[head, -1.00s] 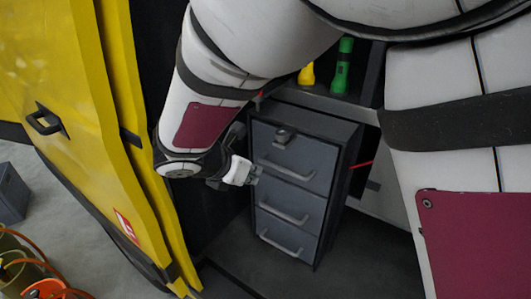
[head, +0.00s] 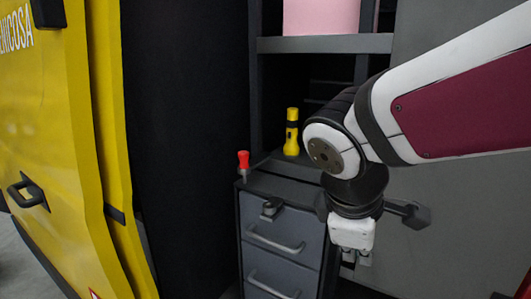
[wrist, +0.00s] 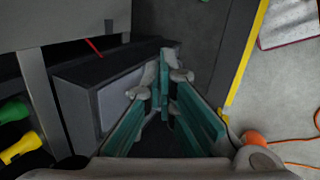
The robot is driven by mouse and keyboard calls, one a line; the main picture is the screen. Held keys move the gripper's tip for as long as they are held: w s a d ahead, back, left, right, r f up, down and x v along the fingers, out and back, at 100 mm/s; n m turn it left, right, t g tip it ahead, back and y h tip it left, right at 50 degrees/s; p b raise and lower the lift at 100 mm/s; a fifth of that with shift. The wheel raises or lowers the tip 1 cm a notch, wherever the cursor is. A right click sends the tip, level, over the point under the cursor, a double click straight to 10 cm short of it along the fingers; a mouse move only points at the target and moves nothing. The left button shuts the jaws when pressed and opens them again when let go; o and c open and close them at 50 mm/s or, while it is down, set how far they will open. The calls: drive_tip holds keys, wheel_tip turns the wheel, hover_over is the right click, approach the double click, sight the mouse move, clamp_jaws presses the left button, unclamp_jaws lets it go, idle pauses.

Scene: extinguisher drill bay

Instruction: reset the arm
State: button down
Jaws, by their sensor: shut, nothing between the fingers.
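My gripper (head: 357,262) hangs at the end of my arm in the head view, pointing down at the right side of the grey drawer cabinet (head: 281,285). Its fingertips are only partly seen there. In the wrist view my gripper (wrist: 165,85) shows teal and grey fingers brought together with nothing between them. The drawer cabinet (wrist: 112,103) lies to the left of the fingers in that view. My arm comes in from the right in the head view.
A yellow flashlight (head: 291,135) and a red-topped object (head: 243,160) stand near the cabinet top. A pink box (head: 320,15) is on the upper shelf (head: 325,44). A yellow door (head: 50,130) is at the left. The wrist view shows an orange object (wrist: 250,137).

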drive_tip(key=s+d+r+m+t+y, duration=0.1)
drive_tip(key=s+d+m+y, duration=0.2)
drive_tip(key=s+m, duration=0.8)
drive_tip(key=shift+d+m, duration=0.85)
drive_tip(key=shift+m, duration=0.05)
